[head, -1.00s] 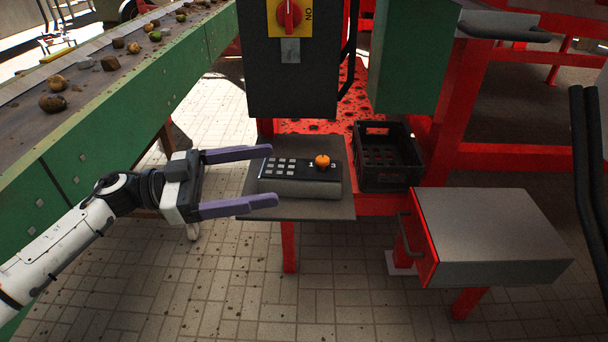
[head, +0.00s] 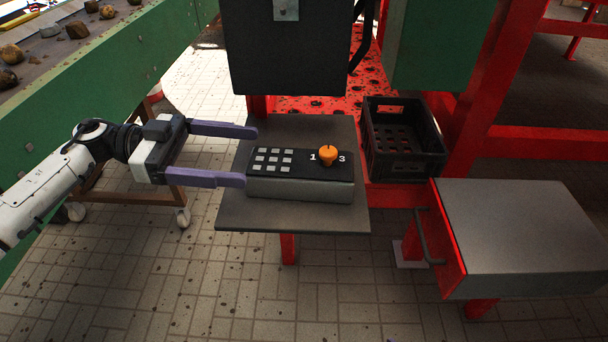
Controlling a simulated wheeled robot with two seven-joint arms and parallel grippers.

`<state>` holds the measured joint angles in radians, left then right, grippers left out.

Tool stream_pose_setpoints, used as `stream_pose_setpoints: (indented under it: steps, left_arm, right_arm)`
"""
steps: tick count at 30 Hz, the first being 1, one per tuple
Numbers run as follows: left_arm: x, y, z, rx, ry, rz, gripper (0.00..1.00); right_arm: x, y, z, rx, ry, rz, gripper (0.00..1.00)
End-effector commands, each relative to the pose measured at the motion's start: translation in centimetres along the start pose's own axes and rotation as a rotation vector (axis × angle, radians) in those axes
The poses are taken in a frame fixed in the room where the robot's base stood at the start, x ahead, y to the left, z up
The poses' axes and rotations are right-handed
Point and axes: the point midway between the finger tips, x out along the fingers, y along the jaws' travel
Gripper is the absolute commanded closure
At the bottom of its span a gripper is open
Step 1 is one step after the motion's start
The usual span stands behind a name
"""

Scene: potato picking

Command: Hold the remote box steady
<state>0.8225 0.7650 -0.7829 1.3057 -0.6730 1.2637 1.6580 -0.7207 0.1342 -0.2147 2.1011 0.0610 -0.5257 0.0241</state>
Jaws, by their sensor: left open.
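The remote box (head: 300,188) is a grey box with a black top, several pale buttons at its left and an orange knob (head: 327,154) between the marks 1 and 3. It lies on a grey shelf plate (head: 290,218). My left gripper (head: 250,157) is open at the left end of the box, its two purple fingers spread and pointing right. The near fingertip is close to the box's front left corner; the far one is by its back left. I cannot tell whether either touches the box. My right gripper is not in view.
A black crate (head: 404,168) stands right of the shelf. A grey metal box with a handle (head: 520,225) is at the right. A dark cabinet (head: 290,60) hangs behind the box. A green conveyor (head: 120,75) with potatoes runs along the left.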

Motion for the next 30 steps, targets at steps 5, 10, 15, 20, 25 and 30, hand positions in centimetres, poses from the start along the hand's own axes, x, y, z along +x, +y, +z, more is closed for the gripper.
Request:
stream_pose_setpoints:
  steps: [5, 10, 15, 20, 25, 30]
  left_arm:
    - [0.3, 0.0, 3.0, 0.0, 0.0, -0.001, 0.17]
    - [0.4, 0.0, 3.8, 0.001, 0.001, -0.001, 0.17]
    - [1.1, 0.0, 3.9, 0.001, 0.001, 0.001, 0.17]
    - [3.0, 0.0, 3.9, 0.001, 0.002, 0.003, 0.17]
    - [5.5, 0.0, 4.0, 0.001, 0.002, 0.002, 0.17]
    - [7.8, 0.0, 3.3, -0.001, 0.001, 0.002, 0.17]
  right_arm:
    - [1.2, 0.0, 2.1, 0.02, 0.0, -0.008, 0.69]
    - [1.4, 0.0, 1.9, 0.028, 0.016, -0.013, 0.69]
    - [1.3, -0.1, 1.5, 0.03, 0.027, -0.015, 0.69]
    - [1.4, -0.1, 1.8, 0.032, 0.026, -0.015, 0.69]
    - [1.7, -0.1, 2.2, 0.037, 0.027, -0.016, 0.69]
    - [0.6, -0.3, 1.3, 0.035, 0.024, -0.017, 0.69]
